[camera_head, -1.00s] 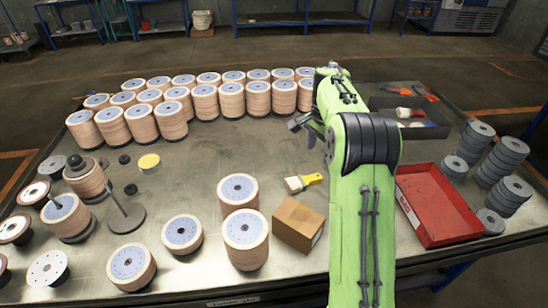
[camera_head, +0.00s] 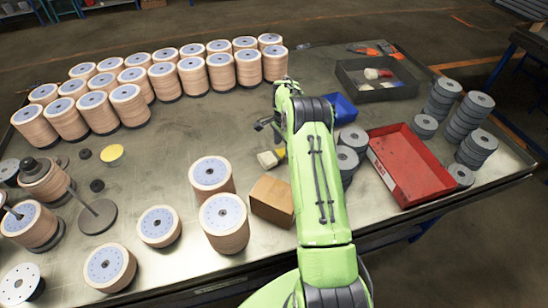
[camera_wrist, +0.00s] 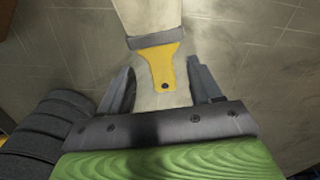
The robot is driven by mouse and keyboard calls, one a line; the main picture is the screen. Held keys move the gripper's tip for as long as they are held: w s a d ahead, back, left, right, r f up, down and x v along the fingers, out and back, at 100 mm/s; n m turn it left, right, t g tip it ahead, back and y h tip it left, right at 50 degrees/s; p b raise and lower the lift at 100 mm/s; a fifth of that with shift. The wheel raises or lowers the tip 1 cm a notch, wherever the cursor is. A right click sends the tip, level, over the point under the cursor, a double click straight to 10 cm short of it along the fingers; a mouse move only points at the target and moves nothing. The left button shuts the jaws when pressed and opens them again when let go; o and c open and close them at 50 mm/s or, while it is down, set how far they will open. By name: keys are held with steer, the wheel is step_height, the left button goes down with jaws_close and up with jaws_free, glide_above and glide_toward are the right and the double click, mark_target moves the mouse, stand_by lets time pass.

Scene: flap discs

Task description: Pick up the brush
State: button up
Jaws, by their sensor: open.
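The brush (camera_head: 268,160) lies on the metal table beside a cardboard box, its pale bristles and part of its yellow handle showing left of my arm. In the wrist view the brush's yellow handle (camera_wrist: 160,62) points toward my gripper, with a grey ferrule and pale bristles at the top. My gripper (camera_wrist: 161,70) is open, with one finger on each side of the handle and visible gaps between. Its height above the handle is hard to tell. In the head view my gripper (camera_head: 264,123) shows only partly, beyond the brush.
The cardboard box (camera_head: 272,197) stands just in front of the brush. Stacks of grey discs (camera_head: 351,143), a red tray (camera_head: 378,165) and a blue bin (camera_head: 343,110) are to the right. Tan disc stacks (camera_head: 222,220) stand left. Table space left of the brush is clear.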

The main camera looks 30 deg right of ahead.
mark_target(283, 151)
step_height(283, 151, down, 3)
steer(key=shift+w+f, duration=0.1)
steer(key=shift+f, duration=0.05)
steer(key=shift+c, duration=0.3)
steer(key=c, duration=1.1)
